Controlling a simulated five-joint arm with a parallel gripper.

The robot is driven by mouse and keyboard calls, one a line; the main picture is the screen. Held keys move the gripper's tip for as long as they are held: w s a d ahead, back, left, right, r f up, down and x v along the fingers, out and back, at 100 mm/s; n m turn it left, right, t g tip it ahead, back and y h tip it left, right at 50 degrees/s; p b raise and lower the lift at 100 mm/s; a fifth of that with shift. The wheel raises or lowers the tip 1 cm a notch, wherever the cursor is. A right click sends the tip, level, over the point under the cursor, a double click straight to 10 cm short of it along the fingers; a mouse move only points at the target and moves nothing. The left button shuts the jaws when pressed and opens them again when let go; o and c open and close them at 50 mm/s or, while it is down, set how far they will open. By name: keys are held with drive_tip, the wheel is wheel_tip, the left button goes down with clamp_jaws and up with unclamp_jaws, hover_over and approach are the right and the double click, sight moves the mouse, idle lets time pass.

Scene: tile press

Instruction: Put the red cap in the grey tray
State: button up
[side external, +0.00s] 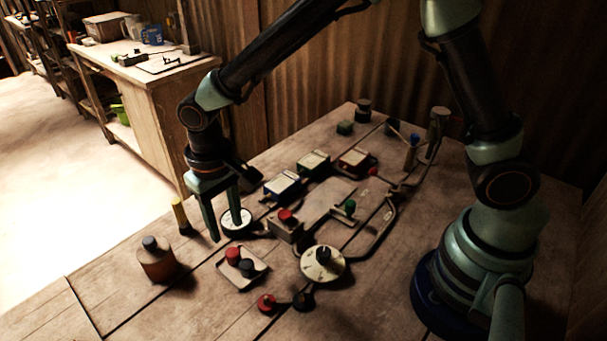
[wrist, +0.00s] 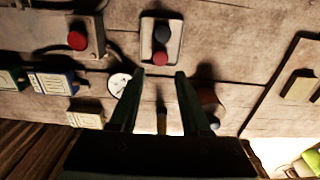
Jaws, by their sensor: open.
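A small grey tray (side external: 240,284) lies on the table near the front left. A red cap (side external: 233,255) and a dark cap (side external: 247,269) sit side by side in it. The wrist view also shows the tray (wrist: 147,38), with the red cap (wrist: 159,59) at the end nearer my fingers and the dark cap (wrist: 162,35) beyond. My gripper (side external: 227,222) points down above the table, behind the tray, with its fingers apart. In the wrist view, my gripper (wrist: 160,74) has nothing between its fingertips. Another red round piece (side external: 267,303) lies on the table in front of the tray.
A box with a red button (side external: 285,217) and a round dial (side external: 323,262) stand right of the tray. A brown pot with a dark knob (side external: 157,262) stands left. A white gauge (side external: 236,222) is by my fingers. A black round piece (side external: 303,300) lies in front.

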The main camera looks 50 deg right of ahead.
drive_tip(key=s+d+r+t, duration=0.3)
drive_tip(key=d+r, duration=0.9)
drive_tip(key=r, duration=0.2)
drive_tip(key=s+d+r+t, duration=0.2)
drive_tip(key=s+d, duration=0.4)
drive_tip(key=d, duration=0.2)
drive_tip(key=shift+t, duration=0.3)
drive_tip(key=shift+d, duration=0.1)
